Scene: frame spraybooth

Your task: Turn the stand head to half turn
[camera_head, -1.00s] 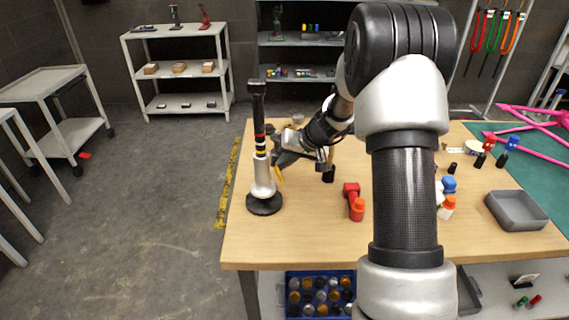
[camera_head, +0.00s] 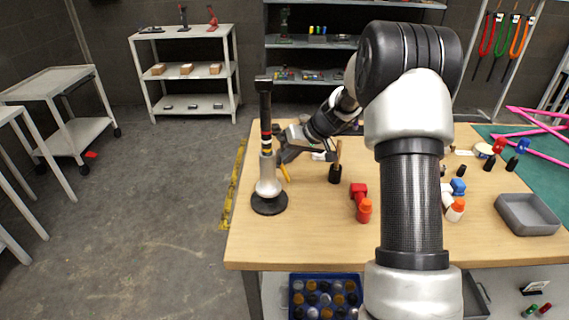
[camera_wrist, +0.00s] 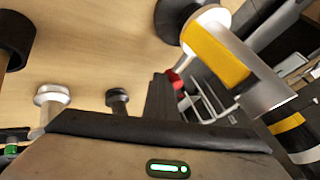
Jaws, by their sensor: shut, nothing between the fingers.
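The stand (camera_head: 267,187) is an upright post near the table's left edge. It has a round black base, a silver lower body, red, yellow and white bands, and a black upper part. A yellow strip (camera_head: 285,173) shows low beside its right side. In the wrist view the silver body (camera_wrist: 262,88) slants across the right, with the yellow strip (camera_wrist: 215,52) along it. My gripper (camera_head: 284,154) is close to the stand's right side at band height, shut and empty. Its dark fingers (camera_wrist: 163,98) are left of the stand in the wrist view. I cannot tell whether they touch it.
A grey tray (camera_head: 527,214) is at the right. A blue crate (camera_head: 325,296) sits below the tabletop.

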